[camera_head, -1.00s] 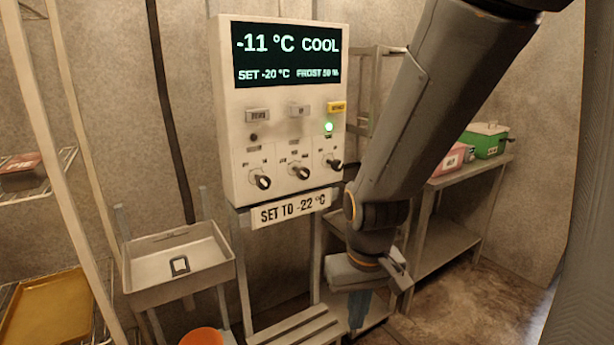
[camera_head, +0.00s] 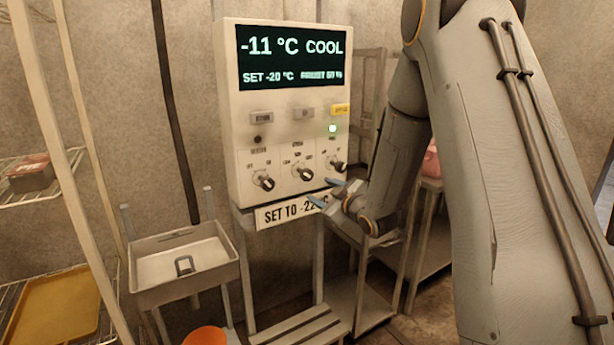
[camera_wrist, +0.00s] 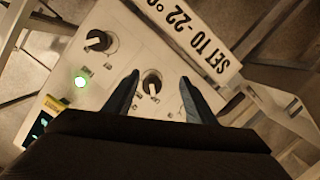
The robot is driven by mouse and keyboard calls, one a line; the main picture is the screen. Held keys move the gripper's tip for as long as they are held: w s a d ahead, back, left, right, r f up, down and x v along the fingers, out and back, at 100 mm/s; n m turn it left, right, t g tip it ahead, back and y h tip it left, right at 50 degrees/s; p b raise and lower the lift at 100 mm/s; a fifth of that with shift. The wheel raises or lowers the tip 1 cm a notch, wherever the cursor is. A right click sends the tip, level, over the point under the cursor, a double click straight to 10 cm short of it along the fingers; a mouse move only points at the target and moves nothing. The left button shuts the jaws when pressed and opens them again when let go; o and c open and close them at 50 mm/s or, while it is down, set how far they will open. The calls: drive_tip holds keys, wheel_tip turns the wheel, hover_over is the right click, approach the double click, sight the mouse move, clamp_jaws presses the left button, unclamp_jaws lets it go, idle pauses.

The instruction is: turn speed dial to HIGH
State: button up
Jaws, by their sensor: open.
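The white control panel (camera_head: 232,130) carries three dials in a row: left (camera_head: 264,181), middle (camera_head: 302,174) and right (camera_head: 336,167). The middle dial has several small labels above it, too blurred to read for sure. My gripper (camera_head: 325,192) is open, just in front of the panel's lower right edge. In the wrist view its fingers (camera_wrist: 158,79) stand apart, with the middle dial (camera_wrist: 152,82) appearing between them. The right dial (camera_wrist: 98,41) is outside the fingers. Touching cannot be told.
A "SET TO -22 °C" sign (camera_head: 285,211) hangs below the panel, partly behind my gripper. A green light (camera_head: 332,128) glows above the right dial. The screen (camera_head: 290,58) reads -11 °C COOL. A sink (camera_head: 160,290) stands left, an orange bucket (camera_head: 205,336) below.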

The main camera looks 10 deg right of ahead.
sight(310, 177)
drive_tip(key=shift+w+a+r+n+t+y+p, duration=0.3)
drive_tip(key=shift+w+a+y+p, duration=0.15)
drive_tip(key=shift+w, duration=0.95)
drive_tip(key=shift+w+a+r+n+t+y+p, duration=0.25)
drive_tip(key=shift+w+a+r+p, duration=0.25)
drive_tip(key=shift+w, duration=0.9)
drive_tip(key=shift+w+a+r+n+t+y+p, duration=0.25)
drive_tip(key=shift+w+a, duration=0.35)
drive_tip(key=shift+w, duration=0.8)
drive_tip(key=shift+f, duration=0.1)
drive_tip(key=c, duration=1)
drive_tip(key=shift+c, duration=0.2)
